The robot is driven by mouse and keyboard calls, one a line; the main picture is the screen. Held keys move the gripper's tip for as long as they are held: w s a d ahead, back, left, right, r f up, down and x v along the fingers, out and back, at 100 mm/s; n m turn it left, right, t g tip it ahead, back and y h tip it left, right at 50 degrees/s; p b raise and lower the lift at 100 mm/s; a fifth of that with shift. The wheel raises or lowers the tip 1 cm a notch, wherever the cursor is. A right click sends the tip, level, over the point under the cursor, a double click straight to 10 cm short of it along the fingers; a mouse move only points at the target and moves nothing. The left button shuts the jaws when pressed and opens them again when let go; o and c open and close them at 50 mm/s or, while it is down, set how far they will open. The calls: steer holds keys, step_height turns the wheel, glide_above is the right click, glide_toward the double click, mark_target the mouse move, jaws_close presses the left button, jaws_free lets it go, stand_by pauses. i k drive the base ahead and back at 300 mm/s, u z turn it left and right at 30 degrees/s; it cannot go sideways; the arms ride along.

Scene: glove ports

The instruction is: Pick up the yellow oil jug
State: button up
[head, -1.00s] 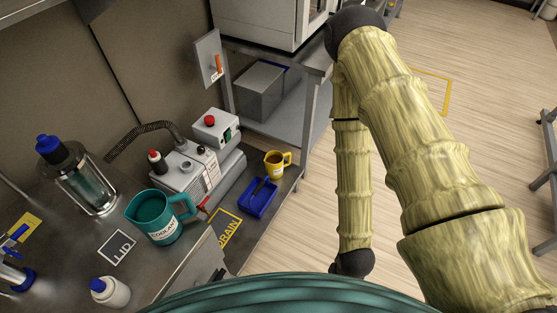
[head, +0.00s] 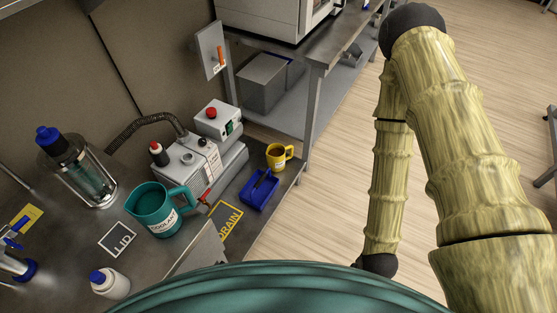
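The yellow oil jug (head: 278,157) stands upright near the right end of the metal bench in the head view. It is small, with a handle on its right side and dark contents. My arm hangs at the right of the view, well to the right of the jug and over the floor. The end of my arm is low in the picture, partly behind my own body, and my gripper's fingers do not show.
A blue tray (head: 259,189) sits just in front of the jug. A grey pump unit (head: 190,168) stands to its left, with a teal coolant jug (head: 155,211) nearer. A shelved metal stand (head: 318,95) rises behind. Open floor (head: 320,215) lies right of the bench.

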mark_target(276, 152)
steer(key=k, duration=1.25)
steer(key=z, duration=0.9)
steer(key=i, duration=1.1)
steer(key=u, duration=0.55)
steer(key=i, duration=0.45)
steer(key=u, duration=0.55)
